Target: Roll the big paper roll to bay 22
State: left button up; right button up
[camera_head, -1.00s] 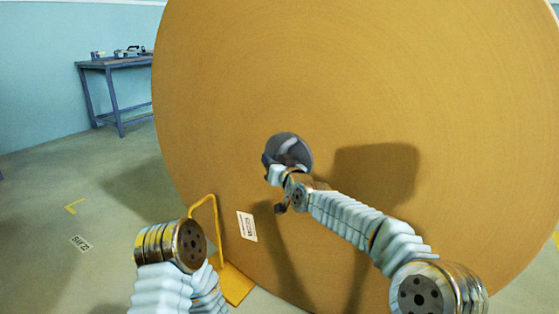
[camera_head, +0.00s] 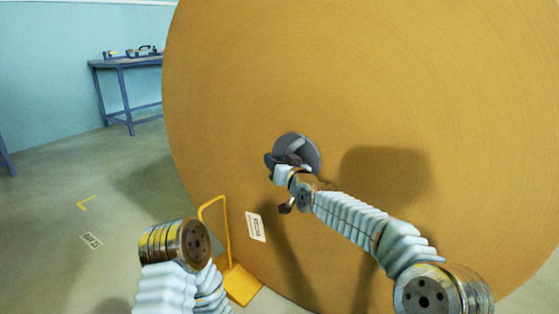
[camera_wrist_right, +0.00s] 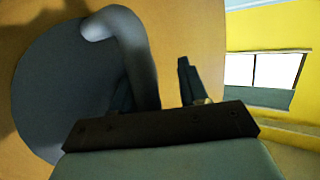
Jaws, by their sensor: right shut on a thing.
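The big paper roll (camera_head: 370,80) is a huge tan disc standing on edge, filling the middle and right of the head view. A grey round hub (camera_head: 311,148) sits at its core, with a curved grey handle that shows large in the right wrist view (camera_wrist_right: 140,50). My right gripper (camera_head: 290,166) is at the hub, shut on the handle; its fingers partly hide it. My left arm enters at the bottom left, its gripper out of view.
A yellow chock with a tall loop handle (camera_head: 240,285) is on the floor at the roll's lower left edge. A white label (camera_head: 256,227) is on the roll's face. A blue workbench (camera_head: 125,62) with tools stands by the far wall. The floor at left is clear.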

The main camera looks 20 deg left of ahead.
jog(key=shift+s+a+r, duration=0.15)
jog(key=shift+s+a, duration=0.1)
jog(key=shift+a, duration=0.15)
jog(key=b+v, duration=0.1)
jog(key=v, duration=1.3)
jog(key=shift+w+d+f, duration=0.2)
jog(key=shift+w+d, duration=0.05)
jog(key=shift+d, duration=0.1)
